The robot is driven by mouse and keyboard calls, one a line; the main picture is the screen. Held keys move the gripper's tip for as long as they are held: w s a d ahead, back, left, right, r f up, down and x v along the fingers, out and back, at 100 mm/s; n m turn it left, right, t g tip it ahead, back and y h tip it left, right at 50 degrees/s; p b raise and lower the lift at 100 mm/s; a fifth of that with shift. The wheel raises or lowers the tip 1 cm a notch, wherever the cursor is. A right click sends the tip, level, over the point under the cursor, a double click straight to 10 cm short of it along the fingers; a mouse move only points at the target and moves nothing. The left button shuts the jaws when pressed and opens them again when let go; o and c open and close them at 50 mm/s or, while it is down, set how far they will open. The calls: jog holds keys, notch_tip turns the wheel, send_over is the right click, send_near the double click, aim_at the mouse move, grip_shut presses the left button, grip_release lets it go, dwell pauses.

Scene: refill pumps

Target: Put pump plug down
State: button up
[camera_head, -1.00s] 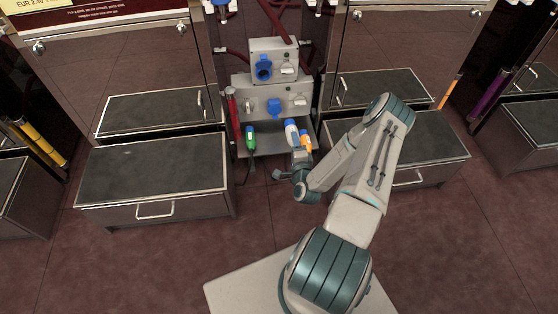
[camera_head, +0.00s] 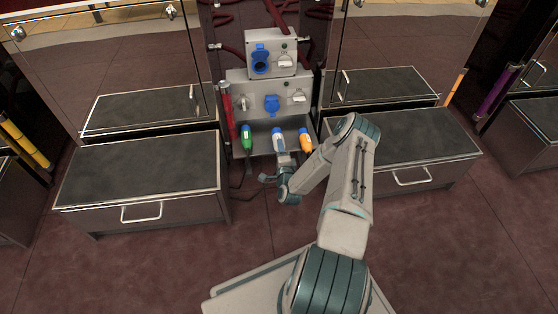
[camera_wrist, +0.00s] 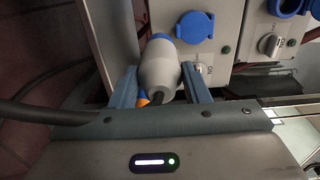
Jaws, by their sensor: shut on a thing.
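The pump plug (camera_wrist: 160,72) has a grey-white body and a blue end, and my gripper (camera_wrist: 160,88) is shut on it. In the head view, this blue and white plug (camera_head: 278,142) is between a green plug (camera_head: 246,138) and an orange plug (camera_head: 305,141), apart from both. It is at the low grey shelf (camera_head: 262,148) of the pump unit; I cannot tell whether it touches the shelf. My gripper also shows in the head view (camera_head: 282,160), in front of the shelf; its fingertips are hard to make out there.
Grey socket boxes (camera_head: 283,54) with blue sockets (camera_head: 271,104) stand above the shelf. A dark-topped drawer cabinet (camera_head: 140,170) flanks it at left and another (camera_head: 425,135) at right. A dark cable (camera_wrist: 45,112) crosses the wrist view at left.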

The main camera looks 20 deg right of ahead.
jog(key=shift+w+a+f, duration=0.15)
jog(key=shift+w+f, duration=0.05)
jog(key=shift+w, duration=0.15)
jog(key=shift+f, duration=0.2)
jog(key=shift+f+b, duration=1.2)
jog(key=shift+f, duration=0.55)
jog(key=shift+f, duration=0.15)
jog(key=o, duration=1.3)
